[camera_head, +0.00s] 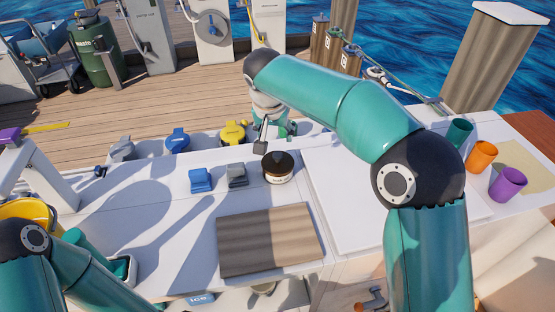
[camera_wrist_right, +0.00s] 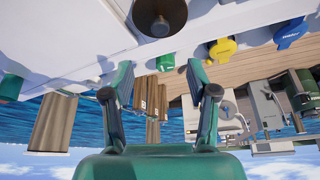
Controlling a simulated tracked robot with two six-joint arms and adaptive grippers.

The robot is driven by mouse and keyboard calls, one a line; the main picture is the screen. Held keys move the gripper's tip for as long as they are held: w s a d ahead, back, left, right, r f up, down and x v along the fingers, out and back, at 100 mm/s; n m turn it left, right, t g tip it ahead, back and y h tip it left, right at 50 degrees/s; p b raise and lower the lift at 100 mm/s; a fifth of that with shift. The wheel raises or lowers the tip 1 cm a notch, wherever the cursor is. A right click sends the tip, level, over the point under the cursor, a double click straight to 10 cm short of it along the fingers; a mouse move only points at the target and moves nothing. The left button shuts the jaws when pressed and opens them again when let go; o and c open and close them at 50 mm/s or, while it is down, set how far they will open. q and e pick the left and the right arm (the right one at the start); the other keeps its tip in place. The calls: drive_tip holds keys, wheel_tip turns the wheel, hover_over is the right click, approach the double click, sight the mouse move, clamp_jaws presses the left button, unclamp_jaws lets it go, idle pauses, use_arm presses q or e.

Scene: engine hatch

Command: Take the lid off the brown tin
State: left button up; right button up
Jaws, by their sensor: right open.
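The brown tin (camera_head: 279,175) stands upright on the white deck top near the middle of the head view.
A blue block (camera_head: 200,180) and a grey block (camera_head: 237,175) stand left of the tin. A brown hatch panel (camera_head: 268,240) lies in front. Green (camera_head: 459,133), orange (camera_head: 481,156) and purple (camera_head: 508,184) cups stand at the right. A yellow cap (camera_head: 232,132) is behind.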

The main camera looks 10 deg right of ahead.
sight(278, 155)
drive_tip(key=x, duration=0.7)
drive_tip(key=shift+s+p+x, duration=0.15)
drive_tip(key=shift+p+x, duration=0.1)
drive_tip(key=shift+x, duration=1.15)
drive_tip(key=shift+s+p+x, duration=0.15)
drive_tip(key=shift+p+x, duration=0.1)
drive_tip(key=shift+x, duration=1.1)
drive_tip(key=shift+a+f, duration=0.2)
drive_tip(key=c, duration=1)
